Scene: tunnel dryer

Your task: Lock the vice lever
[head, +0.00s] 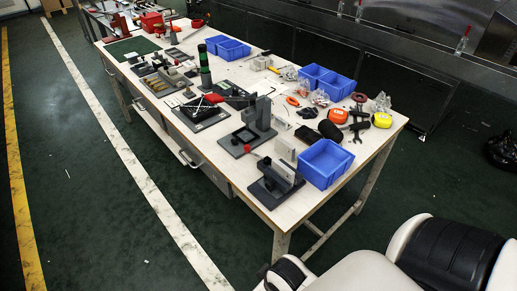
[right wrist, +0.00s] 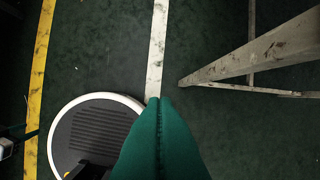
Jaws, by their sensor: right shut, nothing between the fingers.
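On the near right end of the workbench, in the head view, stands a dark grey fixture (head: 275,183) with an upright jaw-like block; it looks like the vice. Its lever cannot be made out clearly at this size. Behind it stands another dark grey fixture (head: 250,135) with a tall upright and a small red knob at its front. My right gripper (right wrist: 157,102) shows only in the right wrist view, its green fingers shut together and empty, pointing at the floor away from the bench top. My left gripper is in neither view.
In the right wrist view a bench leg (right wrist: 255,58) stands at right. The dark floor left of the bench is clear.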

